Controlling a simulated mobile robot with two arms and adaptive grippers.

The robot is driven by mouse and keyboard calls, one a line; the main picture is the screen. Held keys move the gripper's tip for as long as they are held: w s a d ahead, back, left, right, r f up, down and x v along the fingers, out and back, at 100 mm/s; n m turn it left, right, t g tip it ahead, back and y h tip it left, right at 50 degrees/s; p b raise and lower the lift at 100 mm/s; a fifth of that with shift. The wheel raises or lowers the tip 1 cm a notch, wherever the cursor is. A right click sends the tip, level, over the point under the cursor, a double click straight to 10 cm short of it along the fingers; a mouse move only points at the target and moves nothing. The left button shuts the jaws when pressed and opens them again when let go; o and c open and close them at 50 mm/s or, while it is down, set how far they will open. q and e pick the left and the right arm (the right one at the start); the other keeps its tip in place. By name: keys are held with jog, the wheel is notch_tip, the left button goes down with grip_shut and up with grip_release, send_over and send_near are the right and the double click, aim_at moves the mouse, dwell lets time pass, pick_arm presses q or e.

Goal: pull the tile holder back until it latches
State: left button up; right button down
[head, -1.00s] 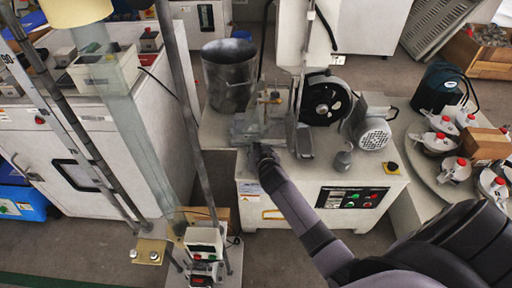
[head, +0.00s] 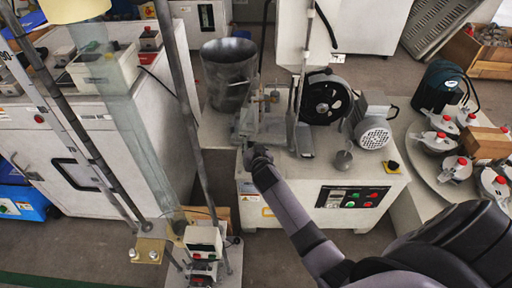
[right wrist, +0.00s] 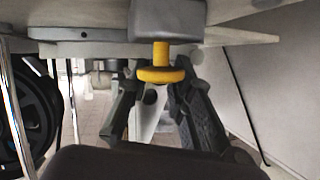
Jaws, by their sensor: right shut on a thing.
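The tile holder (head: 247,124) is a grey fixture on the front left of the white test machine (head: 280,190), beside its upright column. My right gripper (head: 256,151) is at the holder's near, lower end. A yellow knob (right wrist: 160,75) on a short stem hangs from a grey block just above and between the fingers. The exact contact is partly hidden by the fingers and wrist. My left gripper is not in view.
A grey metal bucket (head: 228,75) stands behind the holder. A black wheel (head: 324,100) and a grey motor (head: 371,122) are to its right. A round table with several white, red-capped jars (head: 457,168) is further right. Floor is open in front of the machine.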

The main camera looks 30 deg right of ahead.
jog(key=shift+w+a, duration=0.35)
jog(key=shift+a, duration=0.25)
jog(key=shift+w+a, duration=0.35)
jog(key=shift+a, duration=0.25)
jog(key=c, duration=1.4)
grip_release()
jog(key=shift+s, duration=0.1)
jog(key=v, duration=1.2)
jog(key=shift+d, duration=0.1)
